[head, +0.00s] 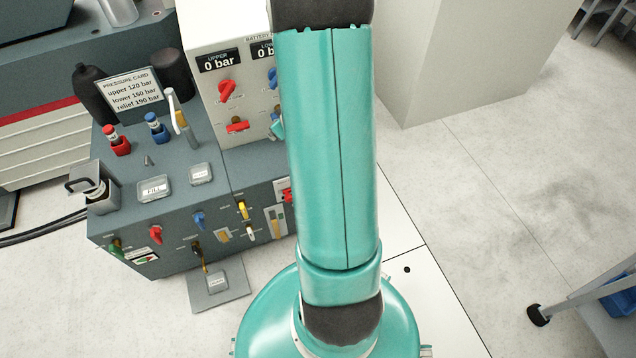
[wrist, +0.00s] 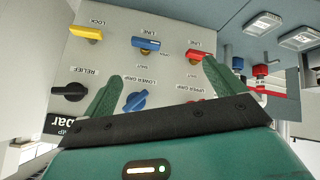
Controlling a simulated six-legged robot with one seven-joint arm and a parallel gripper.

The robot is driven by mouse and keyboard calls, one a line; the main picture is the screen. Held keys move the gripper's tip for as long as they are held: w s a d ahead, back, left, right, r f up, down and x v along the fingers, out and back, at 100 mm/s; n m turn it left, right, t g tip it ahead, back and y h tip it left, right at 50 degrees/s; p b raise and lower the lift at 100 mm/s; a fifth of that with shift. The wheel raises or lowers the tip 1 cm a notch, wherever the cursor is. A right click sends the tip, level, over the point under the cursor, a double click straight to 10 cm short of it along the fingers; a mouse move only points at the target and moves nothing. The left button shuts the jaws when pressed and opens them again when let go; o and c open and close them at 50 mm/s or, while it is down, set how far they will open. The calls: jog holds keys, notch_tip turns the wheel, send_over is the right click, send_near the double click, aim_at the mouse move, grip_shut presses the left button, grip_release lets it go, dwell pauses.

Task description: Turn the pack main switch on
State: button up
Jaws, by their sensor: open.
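No switch is readable as the pack main switch in either view. A red control (head: 286,190) sits at the right end of the grey console's front, partly behind my arm; its label is too small to read. My gripper (wrist: 160,82) is open and empty in the wrist view, its two green fingers apart in front of the white valve panel (wrist: 116,58). Between and beyond the fingers are a blue knob (wrist: 135,101), a red knob (wrist: 194,83) and a blue line handle (wrist: 146,44).
The grey console (head: 180,220) carries red, blue, green and yellow controls and a FILL plate (head: 154,188). The white panel (head: 205,50) above shows 0 bar readouts. A pressure card (head: 130,88) stands behind.

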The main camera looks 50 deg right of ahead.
jog(key=s+d+f+t, duration=0.1)
jog(key=s+d+f, duration=0.2)
jog(key=f, duration=0.3)
jog(key=s+d+f, duration=0.2)
jog(key=f, duration=0.4)
jog(key=s+a+f+m+t+h, duration=0.1)
jog(key=s+a+f+m+t, duration=0.15)
jog(key=s+f, duration=0.55)
jog(key=s+a+f+m+t+h, duration=0.1)
jog(key=s+a+f+m+h, duration=0.15)
jog(key=s+f, duration=0.65)
jog(key=a+f+x, duration=0.1)
jog(key=x, duration=1.5)
jog(key=shift+w+a+f+y, duration=0.15)
jog(key=shift+w+a+y, duration=0.1)
jog(key=shift+y, duration=0.1)
jog(key=shift+c, duration=0.2)
jog(key=c, duration=0.9)
